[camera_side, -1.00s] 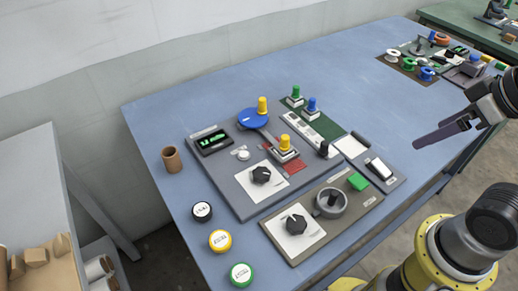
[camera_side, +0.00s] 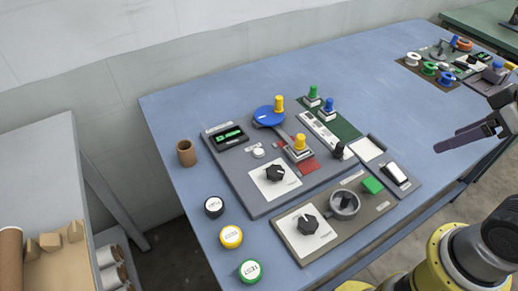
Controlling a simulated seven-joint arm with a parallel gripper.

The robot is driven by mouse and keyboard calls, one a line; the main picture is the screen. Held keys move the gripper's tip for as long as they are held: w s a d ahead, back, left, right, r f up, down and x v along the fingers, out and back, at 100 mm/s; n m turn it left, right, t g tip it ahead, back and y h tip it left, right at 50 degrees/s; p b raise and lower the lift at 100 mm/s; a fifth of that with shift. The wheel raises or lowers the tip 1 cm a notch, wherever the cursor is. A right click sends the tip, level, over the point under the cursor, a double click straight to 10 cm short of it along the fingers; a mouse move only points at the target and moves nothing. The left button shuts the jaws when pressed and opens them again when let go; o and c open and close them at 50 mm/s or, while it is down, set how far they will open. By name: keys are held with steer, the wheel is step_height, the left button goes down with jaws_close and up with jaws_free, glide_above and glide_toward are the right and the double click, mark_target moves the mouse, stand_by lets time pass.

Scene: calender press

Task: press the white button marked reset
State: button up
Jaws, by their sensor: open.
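A small round white button (camera_side: 258,152) sits on the dark grey panel (camera_side: 262,207), just below a green-lit display (camera_side: 229,137) and above the left black knob. Any lettering by it is too small to read. Nothing covers it. My gripper (camera_side: 438,149) is at the right of the picture, above the right part of the table and well away from the button. Its jaws are open and empty; seen edge-on, the gap between the fingers is hard to make out.
A yellow-knobbed slider (camera_side: 299,143), blue disc (camera_side: 267,117) and black knob (camera_side: 276,173) surround the button. A second panel (camera_side: 301,256) lies in front. A brown cup (camera_side: 186,152) and black, yellow and green round pieces stand at the left. The blue table's far middle is clear.

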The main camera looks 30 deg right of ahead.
jaws_close()
stand_by(1.4)
